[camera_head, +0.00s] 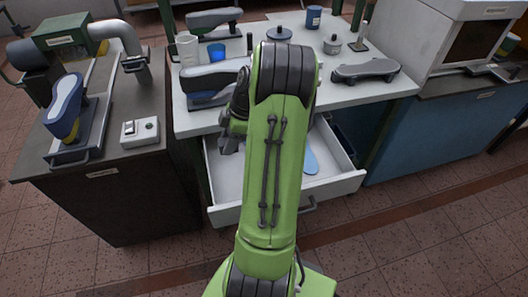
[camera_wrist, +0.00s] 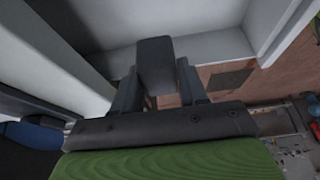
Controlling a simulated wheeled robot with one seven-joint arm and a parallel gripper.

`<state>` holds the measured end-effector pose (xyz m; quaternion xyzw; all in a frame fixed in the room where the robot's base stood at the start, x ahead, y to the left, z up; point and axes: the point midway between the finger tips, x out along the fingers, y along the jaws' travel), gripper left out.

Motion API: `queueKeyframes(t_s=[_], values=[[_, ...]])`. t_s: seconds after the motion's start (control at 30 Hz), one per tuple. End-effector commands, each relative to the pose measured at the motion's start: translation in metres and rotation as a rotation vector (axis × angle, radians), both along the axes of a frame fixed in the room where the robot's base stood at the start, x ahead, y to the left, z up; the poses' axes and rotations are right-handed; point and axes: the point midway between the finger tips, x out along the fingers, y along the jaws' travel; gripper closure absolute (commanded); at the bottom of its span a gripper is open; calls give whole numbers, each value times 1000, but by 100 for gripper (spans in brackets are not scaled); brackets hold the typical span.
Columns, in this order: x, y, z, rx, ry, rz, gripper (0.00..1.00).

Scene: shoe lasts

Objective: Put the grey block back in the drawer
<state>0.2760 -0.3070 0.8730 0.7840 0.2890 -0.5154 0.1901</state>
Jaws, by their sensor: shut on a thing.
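The grey block (camera_wrist: 155,62) is a dark rectangular piece held between the two fingers of my gripper (camera_wrist: 154,88) in the wrist view. My gripper also shows in the head view (camera_head: 229,143), partly hidden behind my green arm, over the left part of the open drawer. I cannot pick the block out clearly from the dark fingers there. The white drawer (camera_head: 225,192) is pulled out below the table, and my arm covers its middle. In the wrist view, the drawer's pale wall (camera_wrist: 288,28) shows beyond the block. The block appears above the drawer floor; its exact height is unclear.
A light-blue sole-shaped piece (camera_head: 310,161) lies in the drawer's right part. The white tabletop (camera_head: 345,92) above holds shoe lasts, a blue cup (camera_head: 217,51) and small containers. A dark cabinet (camera_head: 120,195) stands left, a blue one (camera_head: 430,135) right. The floor before the drawer is clear.

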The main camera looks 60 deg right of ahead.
Motion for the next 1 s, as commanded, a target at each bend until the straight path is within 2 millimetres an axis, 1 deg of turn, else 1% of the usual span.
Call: queueKeyframes(t_s=[0.07,0.13,0.3,0.37,0.53,0.6,0.77,0.9,0.93,1.0], values=[[-5,-4,-4,1,-1,14,82],[-6,-3,-14,4,0,19,82],[-5,-2,-50,6,1,16,82],[-5,-2,-60,5,0,17,82],[-5,-2,-94,5,2,15,82],[-5,-2,-100,2,1,15,82],[-5,-2,-98,1,1,15,82],[-5,-2,-102,1,1,14,82],[-5,-2,-101,2,2,14,53],[-5,-2,-101,2,2,14,43]])
